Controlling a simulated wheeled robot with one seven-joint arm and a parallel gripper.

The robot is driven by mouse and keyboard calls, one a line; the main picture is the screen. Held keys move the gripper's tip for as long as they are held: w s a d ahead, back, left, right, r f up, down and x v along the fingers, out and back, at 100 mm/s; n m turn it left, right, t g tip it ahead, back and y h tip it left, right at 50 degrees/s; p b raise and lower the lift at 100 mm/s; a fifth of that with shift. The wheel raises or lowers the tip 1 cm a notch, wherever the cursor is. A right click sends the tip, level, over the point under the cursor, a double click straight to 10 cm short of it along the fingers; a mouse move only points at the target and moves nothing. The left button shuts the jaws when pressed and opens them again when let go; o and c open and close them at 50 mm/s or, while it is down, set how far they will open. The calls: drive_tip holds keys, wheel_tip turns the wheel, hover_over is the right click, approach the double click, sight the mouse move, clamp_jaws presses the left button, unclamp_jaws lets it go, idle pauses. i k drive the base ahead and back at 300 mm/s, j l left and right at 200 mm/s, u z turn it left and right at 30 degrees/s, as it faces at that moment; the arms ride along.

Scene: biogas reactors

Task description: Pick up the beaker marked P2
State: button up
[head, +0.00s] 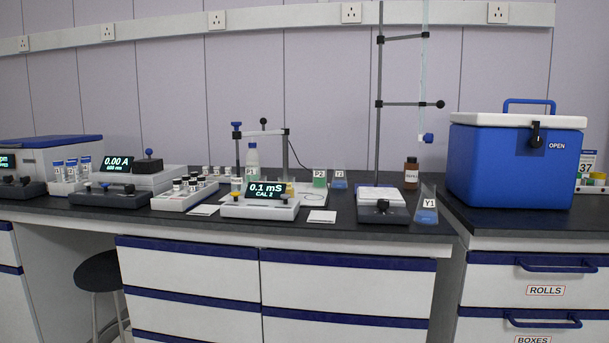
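The beaker marked P2 (319,181) stands toward the back of the dark bench, right of the meter with the 0.1 mS display. It holds green liquid and looks upright. Right beside it is a small vessel with blue contents (339,184), with a label that seems to read Y2. My gripper is not in view.
To the right are a burette stand (379,130), a flask marked Y1 (426,214), a brown bottle (411,174) and a blue cool box (505,165). A white card (321,216) lies near the front edge.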

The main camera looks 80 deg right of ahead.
sight(320, 173)
drive_tip(key=z, duration=0.5)
drive_tip(key=k+z, duration=0.1)
drive_tip(key=z, duration=0.4)
drive_tip(key=l+z, duration=0.1)
drive_tip(key=z, duration=0.9)
drive_tip(key=l+z, duration=0.15)
drive_tip(key=z, duration=0.35)
